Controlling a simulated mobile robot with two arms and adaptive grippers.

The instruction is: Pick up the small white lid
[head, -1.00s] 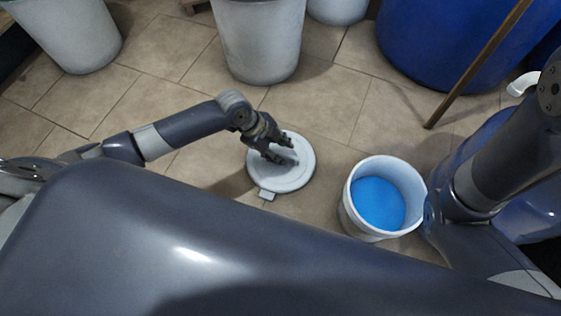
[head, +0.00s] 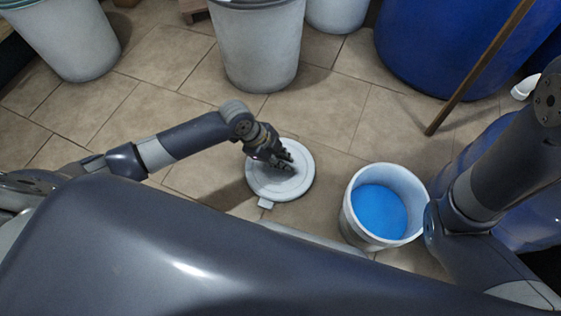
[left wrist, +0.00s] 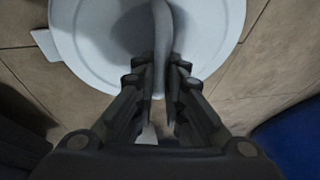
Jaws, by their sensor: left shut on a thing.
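The small white lid (head: 297,182) is a round disc with a tab at its near left edge, low near the tiled floor in the head view. In the left wrist view the lid (left wrist: 90,45) fills the upper part, with a raised ridge across its middle. My left gripper (head: 285,164) is over the lid's middle. In the left wrist view its fingers (left wrist: 161,90) are closed on both sides of the ridge. I cannot tell whether the lid touches the floor. My right gripper is not in view; only my right arm shows.
A white bucket (head: 347,212) with blue contents stands right of the lid. Grey-white bins (head: 255,50) stand at the back, with a large blue drum (head: 430,45) at the back right. A wooden stick (head: 480,65) leans there. Tiled floor (head: 170,75) behind the lid is clear.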

